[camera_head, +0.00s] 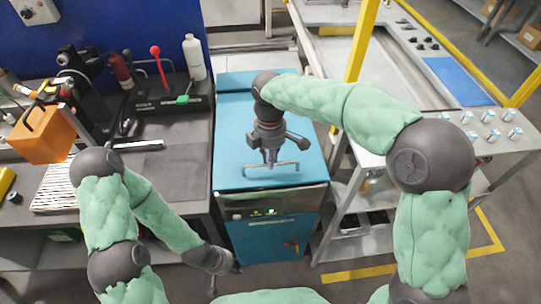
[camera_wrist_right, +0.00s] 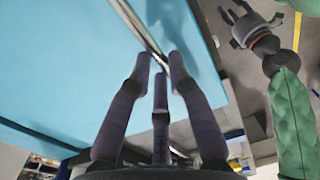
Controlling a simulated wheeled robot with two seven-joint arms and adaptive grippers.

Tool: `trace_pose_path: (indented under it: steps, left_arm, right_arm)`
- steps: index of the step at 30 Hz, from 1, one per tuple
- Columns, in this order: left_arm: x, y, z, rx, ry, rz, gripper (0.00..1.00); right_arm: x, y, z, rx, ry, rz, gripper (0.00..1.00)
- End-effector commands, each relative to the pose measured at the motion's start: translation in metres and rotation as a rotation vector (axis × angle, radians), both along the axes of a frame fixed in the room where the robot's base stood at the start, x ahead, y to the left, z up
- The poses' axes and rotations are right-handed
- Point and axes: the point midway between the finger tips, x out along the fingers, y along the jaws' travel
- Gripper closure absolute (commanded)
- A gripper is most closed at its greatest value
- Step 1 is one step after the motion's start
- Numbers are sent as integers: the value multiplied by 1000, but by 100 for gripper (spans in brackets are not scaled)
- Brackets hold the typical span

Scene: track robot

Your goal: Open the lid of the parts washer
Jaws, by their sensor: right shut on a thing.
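The parts washer is a blue cabinet with a flat blue lid (camera_head: 233,125), which lies down on the body (camera_head: 262,240) in the head view. A metal bar handle (camera_head: 285,167) sits near the lid's front edge. My right gripper (camera_head: 270,160) is over the handle, shut on it. In the right wrist view the fingers (camera_wrist_right: 160,62) close around the silver handle (camera_wrist_right: 140,28) beside the blue lid surface (camera_wrist_right: 60,70). My left gripper (camera_head: 225,274) hangs low in front of the washer's left side, away from the lid; its fingers look apart in the wrist view (camera_wrist_right: 240,14).
A dark workbench (camera_head: 185,165) with tools and a white bottle (camera_head: 194,58) stands left of the washer. A grey metal table (camera_head: 490,170) and yellow posts (camera_head: 361,40) stand to the right. A blue wall panel (camera_head: 110,25) is behind the bench.

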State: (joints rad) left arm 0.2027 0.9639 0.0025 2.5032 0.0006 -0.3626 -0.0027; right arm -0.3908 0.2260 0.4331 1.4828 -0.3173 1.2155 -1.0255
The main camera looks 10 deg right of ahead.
Motion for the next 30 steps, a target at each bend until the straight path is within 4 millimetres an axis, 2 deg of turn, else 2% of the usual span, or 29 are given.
trace_pose_path:
  steps: [1, 9, 21, 30]
  left_arm:
    - [0, 0, 16, 0, 0, 0, 60]
    - [0, 0, 62, 0, 0, 0, 60]
    - [0, 0, 121, 0, 0, 0, 60]
    - [0, 0, 159, 0, 0, 0, 60]
  right_arm:
    - [2, 0, 13, 0, 11, -1, 100]
    - [11, 0, 43, 0, 83, -2, 100]
    - [27, 0, 84, 1, 189, -1, 100]
    - [44, 0, 116, 1, 182, -2, 100]
